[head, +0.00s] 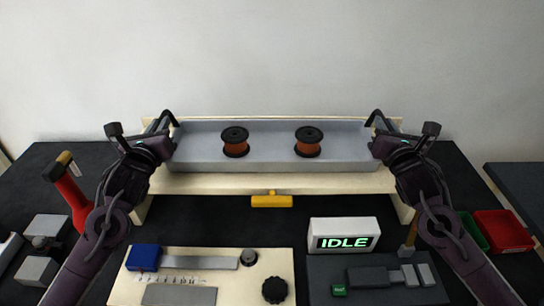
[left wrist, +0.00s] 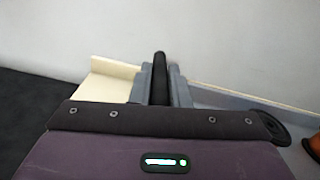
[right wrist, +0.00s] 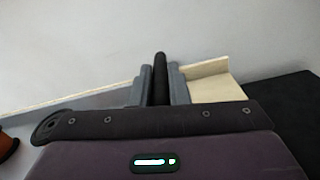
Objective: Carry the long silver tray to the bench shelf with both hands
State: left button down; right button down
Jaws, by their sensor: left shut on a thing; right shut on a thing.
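The long silver tray (head: 270,150) lies level, at or just above the cream bench shelf (head: 230,184); I cannot tell whether it touches the shelf. Two copper-coloured spools with black flanges stand in it, a left spool (head: 235,142) and a right spool (head: 308,142). My left gripper (head: 168,125) is shut on the black handle at the tray's left end; the handle (left wrist: 159,80) shows between the fingers in the left wrist view. My right gripper (head: 376,125) is shut on the handle at the right end; that handle (right wrist: 160,80) shows in the right wrist view.
A yellow handle (head: 271,201) hangs below the shelf's front edge. In front stand a lit IDLE sign (head: 344,236), a cream panel with a black knob (head: 275,290) and a blue block (head: 143,257). A red bin (head: 503,231) is at right, a red-handled tool (head: 72,195) at left.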

pick_arm(q)
jog(key=c, duration=1.8)
grip_release()
jog(key=shift+a+f, duration=0.1)
jog(key=shift+a, duration=0.05)
pick_arm(e)
jog(key=c, duration=1.8)
grip_release()
jog(key=shift+d+f, duration=0.1)
jog(key=shift+d, duration=0.05)
pick_arm(q)
jog(key=o, duration=0.4)
pick_arm(e)
jog(key=o, duration=0.4)
pick_arm(q)
jog(key=shift+s, duration=0.1)
pick_arm(e)
jog(key=shift+s, duration=0.1)
pick_arm(q)
jog(key=s, duration=1.2)
pick_arm(e)
jog(key=s, duration=1.2)
